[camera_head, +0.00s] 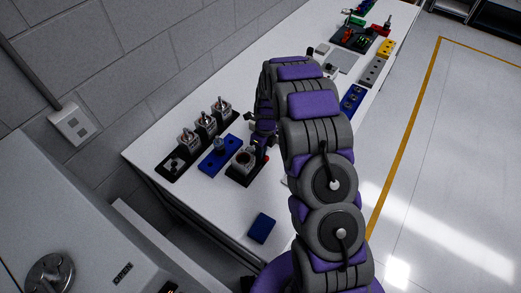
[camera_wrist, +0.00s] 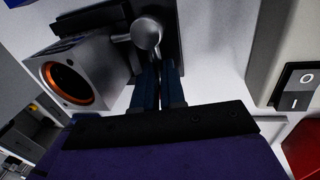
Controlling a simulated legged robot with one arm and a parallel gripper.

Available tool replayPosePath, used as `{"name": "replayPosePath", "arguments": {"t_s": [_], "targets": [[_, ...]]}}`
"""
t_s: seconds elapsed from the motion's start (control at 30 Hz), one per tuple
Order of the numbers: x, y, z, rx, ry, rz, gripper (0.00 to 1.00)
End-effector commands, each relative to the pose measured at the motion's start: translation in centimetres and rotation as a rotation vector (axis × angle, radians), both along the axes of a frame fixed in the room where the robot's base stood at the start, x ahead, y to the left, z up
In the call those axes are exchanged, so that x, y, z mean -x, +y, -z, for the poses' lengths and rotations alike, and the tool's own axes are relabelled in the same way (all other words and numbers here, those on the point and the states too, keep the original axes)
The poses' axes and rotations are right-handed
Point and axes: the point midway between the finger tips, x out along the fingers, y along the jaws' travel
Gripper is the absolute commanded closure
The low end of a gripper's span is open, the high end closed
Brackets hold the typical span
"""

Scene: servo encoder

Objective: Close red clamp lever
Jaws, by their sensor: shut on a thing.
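In the head view, the clamp fixture (camera_head: 243,165) stands on the white bench, a metal part with a round bore on a dark base. A small red piece (camera_head: 266,158) shows at its right side, partly hidden by my arm. My gripper (camera_wrist: 158,72) reaches the fixture; its narrow fingers are close together in the wrist view, shut on the lever. A silver ball-ended lever part (camera_wrist: 147,33) sits at the fingertips. The silver block (camera_wrist: 103,67) with an orange-ringed bore is left of the fingers.
A blue plate (camera_head: 219,155) and a dark rack (camera_head: 174,170) with several metal parts stand left of the fixture. A blue block (camera_head: 262,228) lies nearer. In the wrist view, a switch box (camera_wrist: 288,60) and a red object (camera_wrist: 303,147) are at the right.

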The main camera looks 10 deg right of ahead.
Motion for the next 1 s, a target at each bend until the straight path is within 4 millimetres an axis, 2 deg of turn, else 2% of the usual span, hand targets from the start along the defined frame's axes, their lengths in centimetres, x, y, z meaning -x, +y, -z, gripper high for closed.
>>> {"name": "replayPosePath", "arguments": {"t_s": [0.27, 0.3, 0.5, 0.8, 1.0], "targets": [[-0.1, 0.0, 0.0, 0.000, -0.003, 0.005, 1.00], [-0.1, 0.0, 0.0, 0.000, -0.003, 0.005, 0.87], [-0.1, 0.0, 0.0, 0.000, -0.001, 0.002, 0.68], [-0.1, 0.0, -0.2, 0.000, 0.000, 0.001, 0.67], [-0.5, -0.4, -2.7, 0.001, -0.005, 0.003, 0.67]]}}
